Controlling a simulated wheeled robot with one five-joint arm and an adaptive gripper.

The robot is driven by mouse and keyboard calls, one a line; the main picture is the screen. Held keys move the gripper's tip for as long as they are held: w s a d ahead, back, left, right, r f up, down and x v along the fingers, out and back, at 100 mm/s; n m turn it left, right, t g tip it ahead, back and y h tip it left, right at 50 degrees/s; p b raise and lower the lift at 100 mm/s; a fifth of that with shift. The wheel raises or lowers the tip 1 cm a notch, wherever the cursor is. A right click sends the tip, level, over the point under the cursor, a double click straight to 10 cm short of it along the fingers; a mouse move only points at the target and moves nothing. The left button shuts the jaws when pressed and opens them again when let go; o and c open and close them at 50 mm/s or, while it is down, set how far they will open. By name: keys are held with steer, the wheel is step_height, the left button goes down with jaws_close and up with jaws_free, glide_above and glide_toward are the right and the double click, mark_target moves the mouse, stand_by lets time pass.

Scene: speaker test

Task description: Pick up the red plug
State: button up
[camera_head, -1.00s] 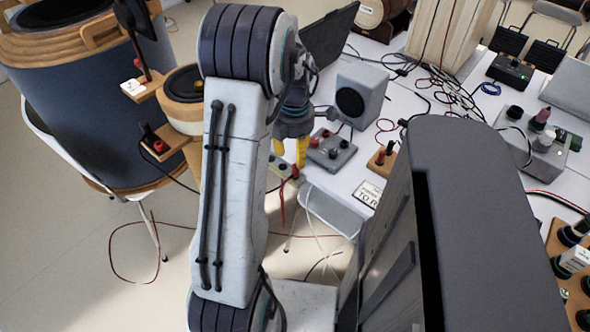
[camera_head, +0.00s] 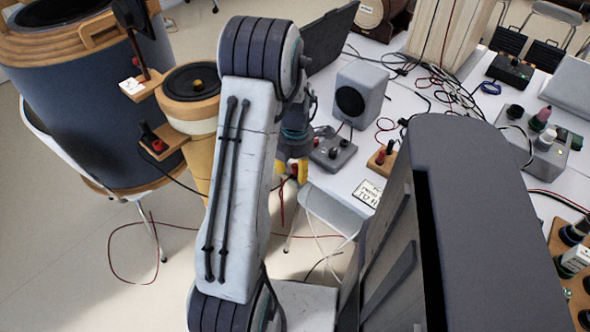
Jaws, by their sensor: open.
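My gripper (camera_head: 292,169) has yellow fingertips and points down at the near left edge of the white table. It is open. A small red plug (camera_head: 294,169) shows between the fingertips, at the end of a small box that the gripper mostly covers. A red lead hangs below it. I cannot tell whether the fingers touch the plug.
A grey box with knobs (camera_head: 332,149) and a grey speaker (camera_head: 360,95) stand just behind the gripper. A wooden block with red and black terminals (camera_head: 381,158) is to the right. A large blue drum-shaped speaker (camera_head: 85,110) stands left. Cables cross the table (camera_head: 345,182).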

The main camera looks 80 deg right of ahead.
steer(key=shift+c, duration=0.3)
jaws_close()
stand_by(0.3)
